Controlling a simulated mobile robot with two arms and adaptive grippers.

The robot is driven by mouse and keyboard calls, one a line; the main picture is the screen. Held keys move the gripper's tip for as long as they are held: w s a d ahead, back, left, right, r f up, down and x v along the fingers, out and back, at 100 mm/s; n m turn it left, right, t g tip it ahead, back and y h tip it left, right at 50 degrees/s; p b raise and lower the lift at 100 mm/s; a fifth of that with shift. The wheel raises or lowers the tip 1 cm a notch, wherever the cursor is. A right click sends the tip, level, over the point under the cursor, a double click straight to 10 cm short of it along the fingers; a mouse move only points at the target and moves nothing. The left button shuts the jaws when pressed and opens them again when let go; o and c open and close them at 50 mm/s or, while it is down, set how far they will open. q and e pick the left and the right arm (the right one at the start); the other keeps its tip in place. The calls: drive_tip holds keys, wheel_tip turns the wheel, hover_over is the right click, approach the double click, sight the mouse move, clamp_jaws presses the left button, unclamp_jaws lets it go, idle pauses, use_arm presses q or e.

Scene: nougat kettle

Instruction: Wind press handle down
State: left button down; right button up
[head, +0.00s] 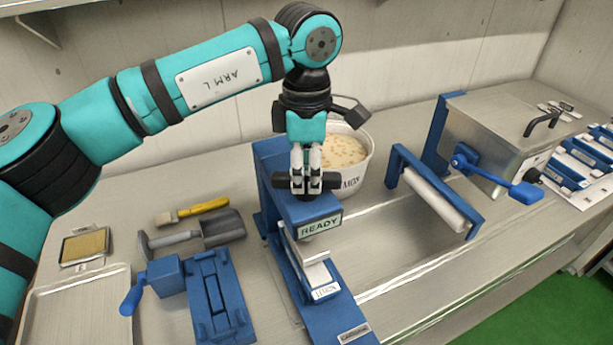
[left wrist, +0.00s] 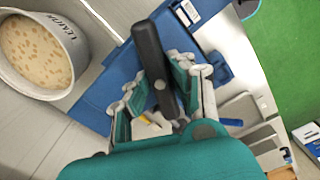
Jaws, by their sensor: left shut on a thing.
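The blue press (head: 290,212) stands in the middle of the bench with a green READY sign (head: 320,225) on its front. Its black bar handle (head: 331,181) is on top; the handle also shows in the left wrist view (left wrist: 147,48). My left gripper (head: 306,180) comes down from above and is shut on the middle of the handle, with fingers on both sides of the bar in the left wrist view (left wrist: 166,88). A pale block (head: 312,262) lies under the press head in the blue base. The fingers partly hide the handle. My right gripper is out of view.
A pot of nougat (head: 345,158) stands behind the press. A roller in a blue frame (head: 435,200) and a steel box (head: 500,130) with a blue lever are to the right. A blue clamp fixture (head: 210,300), a scoop (head: 222,228) and a brush (head: 190,212) lie left.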

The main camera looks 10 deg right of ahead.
sight(307, 174)
use_arm(q)
drive_tip(key=m, duration=0.4)
drive_tip(key=shift+m, duration=0.4)
idle(0.4)
drive_tip(key=c, duration=1.2)
unclamp_jaws()
drive_tip(key=shift+o, duration=0.2)
wheel_tip(307, 174, up, 12)
